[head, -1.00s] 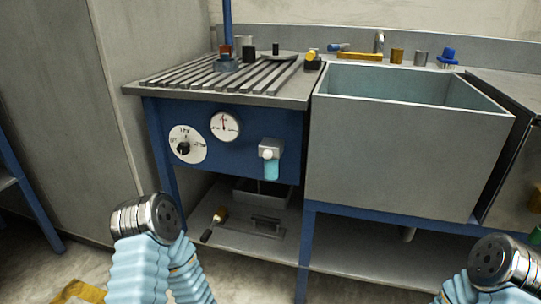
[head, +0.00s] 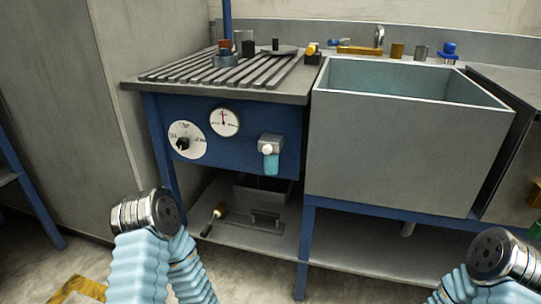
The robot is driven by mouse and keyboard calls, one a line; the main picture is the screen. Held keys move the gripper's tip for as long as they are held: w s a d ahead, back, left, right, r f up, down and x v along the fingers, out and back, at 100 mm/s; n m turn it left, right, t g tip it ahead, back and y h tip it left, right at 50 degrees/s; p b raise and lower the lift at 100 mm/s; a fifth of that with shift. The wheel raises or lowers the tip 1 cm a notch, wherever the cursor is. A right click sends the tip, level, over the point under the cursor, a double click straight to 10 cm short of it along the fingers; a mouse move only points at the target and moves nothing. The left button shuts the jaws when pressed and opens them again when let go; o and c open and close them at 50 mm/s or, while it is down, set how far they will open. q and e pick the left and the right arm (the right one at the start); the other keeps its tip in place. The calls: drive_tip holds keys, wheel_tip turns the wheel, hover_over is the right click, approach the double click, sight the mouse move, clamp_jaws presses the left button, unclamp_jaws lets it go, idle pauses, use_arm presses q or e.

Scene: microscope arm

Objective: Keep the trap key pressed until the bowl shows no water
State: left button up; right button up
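The water trap hangs on the blue front panel of the bench, left of the sink. It has a grey metal head with a pale round knob, which may be the trap key (head: 267,150). Below it is a clear bowl (head: 271,164) with teal water in it. Nothing touches the trap. Metal joints of my two arms show low at the left and right, with pale blue sleeves, well apart from the trap. I see no fingers of either gripper.
A round gauge (head: 224,122) and a dial (head: 187,140) sit left of the trap. A grey bin (head: 262,190) and a brush (head: 214,219) lie on the lower shelf. The sink (head: 405,140) stands to the right. The space before the panel is clear.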

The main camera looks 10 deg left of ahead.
use_arm(q)
clamp_jaws()
idle(1.3)
